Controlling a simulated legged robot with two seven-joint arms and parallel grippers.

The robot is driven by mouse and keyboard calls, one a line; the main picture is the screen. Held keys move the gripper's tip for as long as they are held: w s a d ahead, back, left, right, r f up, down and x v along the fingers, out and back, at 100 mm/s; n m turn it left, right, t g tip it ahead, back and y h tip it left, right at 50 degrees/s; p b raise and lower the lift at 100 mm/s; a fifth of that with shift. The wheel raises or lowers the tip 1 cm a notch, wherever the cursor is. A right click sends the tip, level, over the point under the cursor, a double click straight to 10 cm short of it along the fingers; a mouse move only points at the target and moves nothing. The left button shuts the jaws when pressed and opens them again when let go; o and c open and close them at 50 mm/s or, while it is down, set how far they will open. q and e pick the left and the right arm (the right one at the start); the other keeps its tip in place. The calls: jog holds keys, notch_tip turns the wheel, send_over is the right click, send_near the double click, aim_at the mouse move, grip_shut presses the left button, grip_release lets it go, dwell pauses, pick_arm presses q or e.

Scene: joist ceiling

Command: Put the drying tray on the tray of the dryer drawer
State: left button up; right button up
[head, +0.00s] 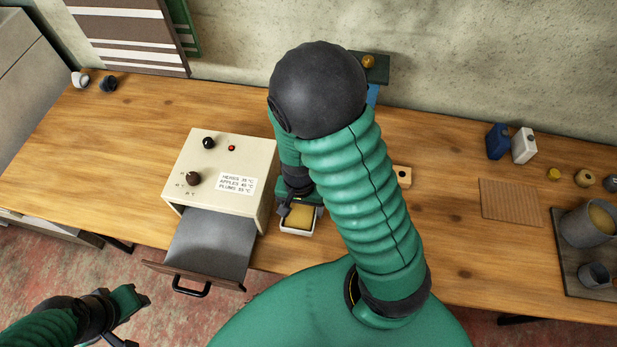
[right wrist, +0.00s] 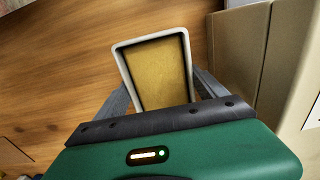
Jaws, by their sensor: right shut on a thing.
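The drying tray (head: 297,219), a small white-rimmed tray with a yellow-brown inside, is just right of the dryer at the front of the bench. My right gripper (right wrist: 163,90) is shut on the drying tray (right wrist: 158,70), a finger at each side; my arm partly hides this grip in the head view. The dryer (head: 222,170) is a cream box with knobs and a temperature label. Its drawer is pulled out, with a bare grey tray (head: 212,243) and a wooden front with a black handle (head: 192,289). My left gripper (head: 125,312) is low at the left, away from the bench; its jaws are unclear.
The dryer's side wall (right wrist: 240,55) stands close beside the held tray. A slatted wooden mat (head: 511,200), blue and white containers (head: 498,141) and a grey pot (head: 588,224) are at the right. Two small cups (head: 108,84) sit far left.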

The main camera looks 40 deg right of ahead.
jog(key=w+d, duration=0.4)
jog(key=d, duration=0.1)
jog(key=w+d+f, duration=0.1)
jog(key=w+d, duration=0.1)
jog(key=d, duration=0.1)
jog(key=shift+d+f, duration=0.1)
jog(key=shift+d, duration=0.1)
jog(key=shift+w+d+f, duration=0.15)
jog(key=shift+w+f, duration=0.05)
jog(key=shift+w, duration=0.05)
jog(key=f, duration=0.3)
jog(key=shift+s+a, duration=0.2)
jog(key=shift+a, duration=0.05)
pick_arm(q)
jog(key=shift+d+f, duration=0.1)
jog(key=shift+d, duration=0.1)
pick_arm(e)
jog(key=shift+w, duration=0.1)
